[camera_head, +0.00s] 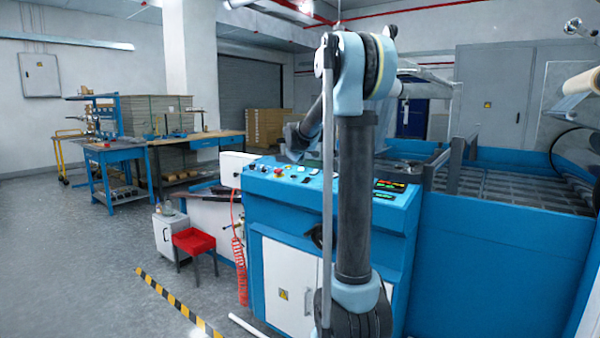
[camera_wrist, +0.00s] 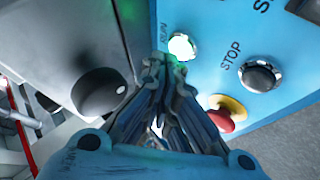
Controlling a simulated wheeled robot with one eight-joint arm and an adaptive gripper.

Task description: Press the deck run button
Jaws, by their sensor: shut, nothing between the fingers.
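In the wrist view, the RUN button (camera_wrist: 181,46) is a round, metal-rimmed button glowing green-white on the blue panel, with the label RUN beside it. My gripper (camera_wrist: 160,65) is shut and empty. Its fingertips appear just below and left of the button in the picture, close to its rim; I cannot tell whether they touch. In the head view, the blue control console (camera_head: 270,196) stands in the middle, and my gripper end (camera_head: 297,150) is over its panel, partly blurred against it. Which small button there is RUN cannot be made out.
A dark STOP button (camera_wrist: 260,75) and a red emergency stop on a yellow ring (camera_wrist: 228,112) lie right of the fingers. A black round knob (camera_wrist: 98,92) is left. The console's lit displays (camera_head: 389,186) are right of my arm. A red stool (camera_head: 194,241) stands left.

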